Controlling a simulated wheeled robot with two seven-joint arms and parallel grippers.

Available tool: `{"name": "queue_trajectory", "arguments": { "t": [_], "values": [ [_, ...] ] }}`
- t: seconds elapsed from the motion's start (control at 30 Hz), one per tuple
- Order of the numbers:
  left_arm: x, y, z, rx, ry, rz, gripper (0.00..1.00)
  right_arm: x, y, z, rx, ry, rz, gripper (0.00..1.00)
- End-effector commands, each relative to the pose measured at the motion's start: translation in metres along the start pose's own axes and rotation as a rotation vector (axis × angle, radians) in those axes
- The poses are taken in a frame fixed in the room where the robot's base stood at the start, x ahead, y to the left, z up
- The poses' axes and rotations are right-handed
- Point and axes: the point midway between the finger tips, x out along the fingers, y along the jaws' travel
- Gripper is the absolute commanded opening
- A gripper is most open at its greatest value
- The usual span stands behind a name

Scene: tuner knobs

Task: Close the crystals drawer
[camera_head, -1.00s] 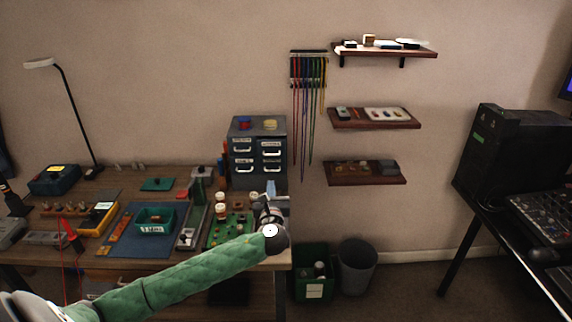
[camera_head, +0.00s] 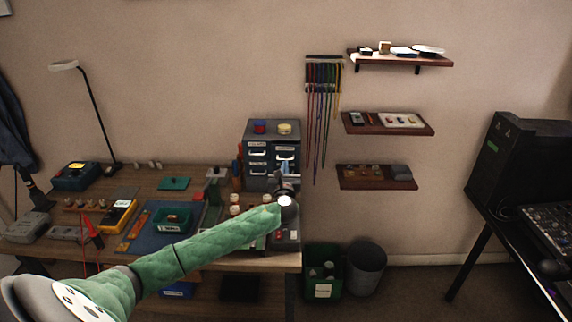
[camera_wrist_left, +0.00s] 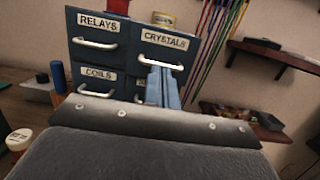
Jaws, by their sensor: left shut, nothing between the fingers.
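The grey cabinet (camera_head: 257,127) stands at the back right of the workbench. Its crystals drawer (camera_head: 287,148) is the upper right one. In the left wrist view the drawer (camera_wrist_left: 182,54) shows its CRYSTALS label and pale bar handle; I cannot tell how far it stands out. My left gripper (camera_head: 286,168) is in front of the cabinet's right column. In the left wrist view its narrow blue fingers (camera_wrist_left: 162,86) are together and empty, with their tips at or just below the crystals handle. Contact is unclear. The fingers hide part of the lower right drawer. My right gripper is out of view.
The relays drawer (camera_wrist_left: 98,33) and coils drawer (camera_wrist_left: 97,84) are left of the fingers. A red and a yellow item (camera_head: 285,128) sit on the cabinet. Small jars (camera_head: 235,198) stand in front. Hanging cables (camera_head: 323,110) and wall shelves (camera_head: 388,124) are to the right.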

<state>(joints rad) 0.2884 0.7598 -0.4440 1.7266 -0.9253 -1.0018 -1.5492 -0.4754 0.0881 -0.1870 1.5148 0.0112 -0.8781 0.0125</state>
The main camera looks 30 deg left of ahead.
Motion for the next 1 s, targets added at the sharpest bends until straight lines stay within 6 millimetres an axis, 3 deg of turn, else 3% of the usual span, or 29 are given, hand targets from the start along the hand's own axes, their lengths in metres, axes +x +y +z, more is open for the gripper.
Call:
{"name": "queue_trajectory", "arguments": {
  "t": [0.67,0.8,1.0],
  "values": [
    [0.018,-0.001,-0.003,-0.001,-0.001,0.001,0.0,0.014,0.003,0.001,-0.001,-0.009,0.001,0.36],
    [0.037,-0.002,-0.007,-0.001,-0.001,0.001,0.0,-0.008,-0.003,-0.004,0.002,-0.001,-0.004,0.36],
    [0.051,-0.002,-0.007,-0.001,0.0,-0.001,0.0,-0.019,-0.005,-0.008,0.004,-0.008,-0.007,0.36]
  ]
}}
